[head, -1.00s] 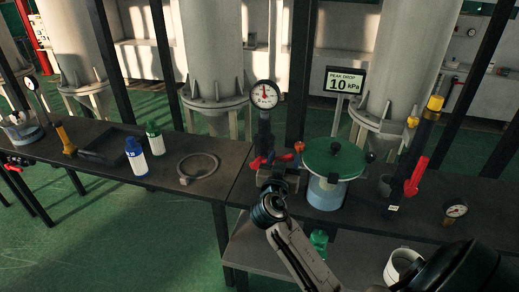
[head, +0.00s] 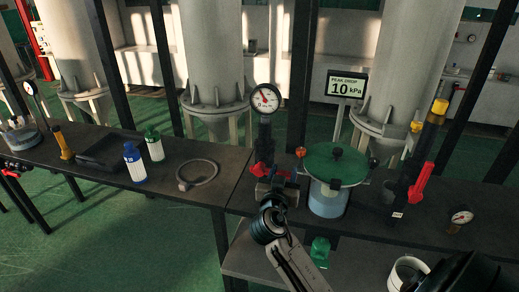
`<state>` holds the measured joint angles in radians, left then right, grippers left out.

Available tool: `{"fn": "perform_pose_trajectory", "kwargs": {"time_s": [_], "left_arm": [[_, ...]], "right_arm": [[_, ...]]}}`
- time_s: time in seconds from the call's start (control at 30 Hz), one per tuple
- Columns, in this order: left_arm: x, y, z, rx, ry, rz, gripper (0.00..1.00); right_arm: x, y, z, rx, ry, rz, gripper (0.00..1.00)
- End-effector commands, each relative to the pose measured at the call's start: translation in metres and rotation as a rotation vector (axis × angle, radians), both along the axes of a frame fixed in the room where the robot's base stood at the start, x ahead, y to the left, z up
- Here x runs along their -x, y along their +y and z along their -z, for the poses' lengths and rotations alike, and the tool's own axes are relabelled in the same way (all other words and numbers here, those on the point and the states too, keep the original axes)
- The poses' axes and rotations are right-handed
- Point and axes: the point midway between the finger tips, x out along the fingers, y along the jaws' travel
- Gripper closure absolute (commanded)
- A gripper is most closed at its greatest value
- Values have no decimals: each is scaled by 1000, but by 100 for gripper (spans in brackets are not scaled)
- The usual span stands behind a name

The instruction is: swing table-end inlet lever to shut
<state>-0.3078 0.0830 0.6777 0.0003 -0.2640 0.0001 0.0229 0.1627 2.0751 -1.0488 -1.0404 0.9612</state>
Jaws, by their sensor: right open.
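A red lever (head: 262,170) sits on the valve fittings at the foot of a post with a round dial gauge (head: 265,98), near the left end of the right-hand table. My right gripper (head: 271,190) is open, close in front of these fittings. It hides part of them, and I cannot tell whether it touches the lever. The gauge needle leans to the upper left.
A clear vessel with a green lid (head: 336,163) stands close right of my right gripper. Further right are a dark column with a red handle (head: 420,183) and a small gauge (head: 461,216). Left are a ring (head: 199,174) and two bottles. The display (head: 347,86) reads 10 kPa.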

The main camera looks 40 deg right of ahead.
Motion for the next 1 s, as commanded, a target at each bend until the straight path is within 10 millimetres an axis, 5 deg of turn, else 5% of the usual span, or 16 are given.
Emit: {"fn": "perform_pose_trajectory", "kwargs": {"time_s": [0.5,1.0], "left_arm": [[0,-1,16,1,-1,0,64],[0,-2,16,2,-1,0,64]], "right_arm": [[34,40,6,-10,6,1,57],[37,43,2,-5,4,2,57]]}}
